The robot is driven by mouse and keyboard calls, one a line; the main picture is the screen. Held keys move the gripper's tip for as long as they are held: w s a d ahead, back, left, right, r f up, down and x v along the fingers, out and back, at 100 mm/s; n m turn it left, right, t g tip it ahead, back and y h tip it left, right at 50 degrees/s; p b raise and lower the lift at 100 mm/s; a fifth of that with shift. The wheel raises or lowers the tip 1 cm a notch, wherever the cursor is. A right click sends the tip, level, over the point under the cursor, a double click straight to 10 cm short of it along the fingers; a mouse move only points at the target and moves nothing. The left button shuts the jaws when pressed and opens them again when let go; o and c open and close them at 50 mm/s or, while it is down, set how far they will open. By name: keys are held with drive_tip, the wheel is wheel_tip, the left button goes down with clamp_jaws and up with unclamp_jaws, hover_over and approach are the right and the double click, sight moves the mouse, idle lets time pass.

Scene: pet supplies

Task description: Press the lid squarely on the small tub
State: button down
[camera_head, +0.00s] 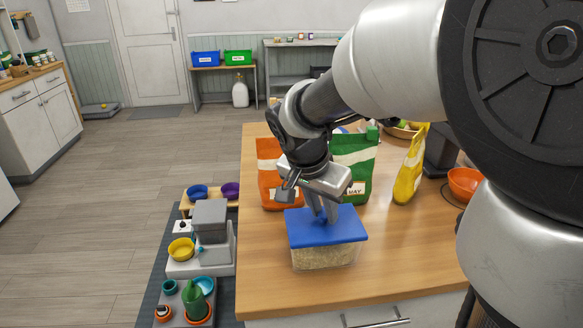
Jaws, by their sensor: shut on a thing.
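A small clear tub (326,258) with pale, grainy contents stands upright on the wooden counter, near its front left. A flat blue lid (301,228) lies over the tub's top and covers its opening. The lid looks roughly level and in line with the tub; I cannot tell whether its edge is fully seated. My gripper (325,216) points down above the middle of the lid, with its fingers close together and shut on the lid. The fingers hide the spot that they hold.
Behind my gripper stand an orange bag (268,172), a green bag (357,160) and a yellow bag (409,172). An orange bowl (465,183) is at the right. The counter (410,245) is clear right of the tub. A grey feeder and bowls stand lower left.

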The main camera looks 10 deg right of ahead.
idle(0.4)
drive_tip(key=c, duration=0.9)
unclamp_jaws()
drive_tip(key=shift+c, duration=0.2)
drive_tip(key=shift+r, duration=0.1)
drive_tip(key=shift+r+p, duration=2.25)
drive_tip(key=shift+r, duration=1.1)
clamp_jaws()
